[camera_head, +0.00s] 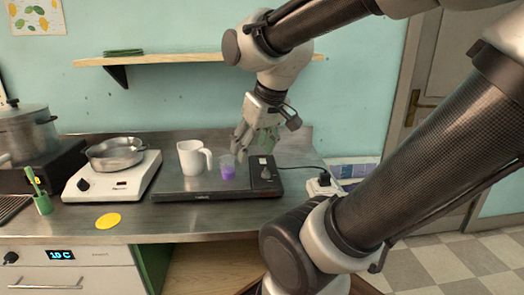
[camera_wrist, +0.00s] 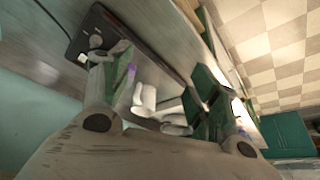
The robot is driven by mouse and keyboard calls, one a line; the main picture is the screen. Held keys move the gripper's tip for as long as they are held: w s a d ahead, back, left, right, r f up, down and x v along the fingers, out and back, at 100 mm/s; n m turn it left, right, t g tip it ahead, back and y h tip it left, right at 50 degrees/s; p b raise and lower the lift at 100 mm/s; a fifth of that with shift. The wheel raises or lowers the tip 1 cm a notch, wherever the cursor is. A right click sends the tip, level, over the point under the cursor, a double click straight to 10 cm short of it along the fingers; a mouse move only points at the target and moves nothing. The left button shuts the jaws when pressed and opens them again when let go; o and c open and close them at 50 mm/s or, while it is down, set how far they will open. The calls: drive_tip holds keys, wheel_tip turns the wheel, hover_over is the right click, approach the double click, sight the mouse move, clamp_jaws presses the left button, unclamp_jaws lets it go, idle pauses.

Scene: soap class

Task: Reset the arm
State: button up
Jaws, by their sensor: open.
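My gripper (camera_head: 253,150) is at the end of my raised arm, above the back of a dark flat appliance (camera_head: 190,192) on the counter. Its fingers are apart, and in the wrist view my gripper (camera_wrist: 155,85) shows green pads with nothing clearly held between them. In the head view it is just right of and above a small clear cup (camera_head: 228,172) with purple liquid. A white mug (camera_head: 190,158) stands upright left of the cup. The mug also shows between the fingers in the wrist view (camera_wrist: 148,97). The cup is partly hidden there.
A white hotplate (camera_head: 83,187) with a metal pan (camera_head: 117,153) stands to the left, beside a large pot (camera_head: 25,130). A yellow disc (camera_head: 108,221) lies near the front edge. A wooden shelf (camera_head: 180,59) is on the wall. A socket block (camera_head: 324,186) sits to the right.

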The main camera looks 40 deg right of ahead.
drive_tip(key=s, duration=0.4)
drive_tip(key=shift+s+a+r, duration=0.15)
drive_tip(key=shift+a, duration=0.1)
